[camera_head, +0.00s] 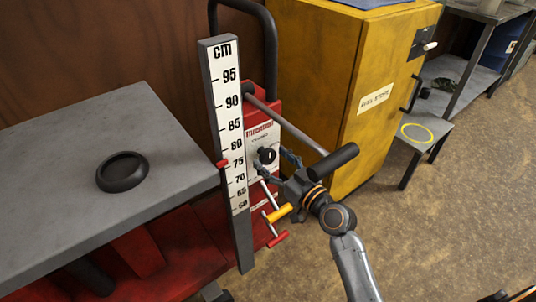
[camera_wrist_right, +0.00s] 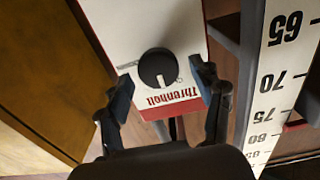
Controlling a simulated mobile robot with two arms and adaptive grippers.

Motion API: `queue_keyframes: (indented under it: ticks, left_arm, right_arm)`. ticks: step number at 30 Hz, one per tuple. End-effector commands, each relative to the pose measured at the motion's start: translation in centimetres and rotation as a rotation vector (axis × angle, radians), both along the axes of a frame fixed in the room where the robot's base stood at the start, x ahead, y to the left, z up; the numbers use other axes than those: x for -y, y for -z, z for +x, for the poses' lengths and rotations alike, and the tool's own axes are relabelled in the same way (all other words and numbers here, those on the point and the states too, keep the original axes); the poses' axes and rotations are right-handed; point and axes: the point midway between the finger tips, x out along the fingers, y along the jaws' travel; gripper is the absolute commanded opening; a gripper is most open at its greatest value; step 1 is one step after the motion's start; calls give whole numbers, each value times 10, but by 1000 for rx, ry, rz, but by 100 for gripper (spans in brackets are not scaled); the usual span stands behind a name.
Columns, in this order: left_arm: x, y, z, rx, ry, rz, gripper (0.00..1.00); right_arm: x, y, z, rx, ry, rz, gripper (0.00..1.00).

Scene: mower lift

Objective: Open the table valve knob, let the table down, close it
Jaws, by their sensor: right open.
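The black round valve knob (camera_head: 265,155) sits on the white and red front panel of the lift, beside the scale. In the right wrist view the knob (camera_wrist_right: 158,68) has a pale mark at its lower right. My right gripper (camera_head: 275,164) is open in front of the panel. In the wrist view its two fingers (camera_wrist_right: 164,84) stand on either side of the knob with visible gaps; whether they reach its depth is unclear. The grey lift table (camera_head: 60,150) is at the left, with a red pointer (camera_head: 222,163) near 75 on the cm scale (camera_head: 228,110). My left gripper does not show.
A black dish (camera_head: 122,171) lies on the table. A bar with a black grip (camera_head: 334,162) sticks out above my right gripper. Yellow (camera_head: 279,213) and red (camera_head: 277,239) handles sit below it.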

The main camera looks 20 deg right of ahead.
Motion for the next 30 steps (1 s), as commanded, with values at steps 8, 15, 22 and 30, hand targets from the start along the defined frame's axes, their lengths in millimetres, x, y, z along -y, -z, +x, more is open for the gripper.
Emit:
queue_keyframes:
  ticks: [8, 15, 22, 30]
  left_arm:
    - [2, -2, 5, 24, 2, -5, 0]
    - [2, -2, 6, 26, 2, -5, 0]
    - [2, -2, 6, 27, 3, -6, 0]
    - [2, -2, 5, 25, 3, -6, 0]
  right_arm:
    - [-8, 0, 22, 0, 2, 0, 66]
    - [-8, 1, 23, -1, 1, 0, 66]
    - [-8, 1, 23, 0, 2, 0, 25]
    - [-8, 0, 23, -3, 2, 8, 12]
